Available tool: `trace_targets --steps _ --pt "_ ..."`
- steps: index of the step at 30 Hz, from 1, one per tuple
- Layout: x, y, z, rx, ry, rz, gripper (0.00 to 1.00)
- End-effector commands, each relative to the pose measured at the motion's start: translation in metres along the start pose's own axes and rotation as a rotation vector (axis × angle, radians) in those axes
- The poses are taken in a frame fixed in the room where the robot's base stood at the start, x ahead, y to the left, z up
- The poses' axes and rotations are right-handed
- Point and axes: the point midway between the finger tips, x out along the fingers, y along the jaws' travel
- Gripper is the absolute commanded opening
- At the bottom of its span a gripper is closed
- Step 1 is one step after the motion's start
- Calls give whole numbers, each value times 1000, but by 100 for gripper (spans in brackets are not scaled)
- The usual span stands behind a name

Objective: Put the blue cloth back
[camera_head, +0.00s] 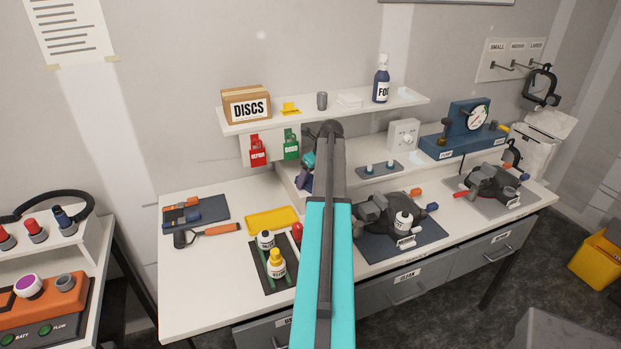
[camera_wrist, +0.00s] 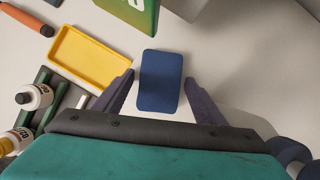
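The blue cloth (camera_wrist: 161,80) shows in the wrist view as a flat, rounded rectangle over the white bench top. My gripper (camera_wrist: 160,98) has its two dark purple fingers apart, one on each side of the cloth, with a narrow gap at both sides. Whether the cloth lies on the bench or at fingertip height is hard to tell. In the head view my gripper (camera_head: 305,181) is partly hidden behind my arm, below the shelf, and I cannot make out the cloth there.
A yellow tray (camera_wrist: 90,60) lies left of the cloth; it also shows in the head view (camera_head: 271,220). Bottles (camera_head: 277,264) stand on a dark rack in front of it. A green tag (camera_head: 291,144) hangs from the shelf (camera_head: 330,110) close by. A dark mat (camera_head: 420,240) with equipment is at right.

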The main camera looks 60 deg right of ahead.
Motion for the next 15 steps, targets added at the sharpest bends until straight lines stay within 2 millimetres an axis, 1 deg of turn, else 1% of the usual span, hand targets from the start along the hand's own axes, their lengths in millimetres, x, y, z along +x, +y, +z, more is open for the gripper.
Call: trace_targets --steps 9,15 --pt "0 0 0 0 0 0 69" --pt "-6 -1 1 1 -1 -1 69"
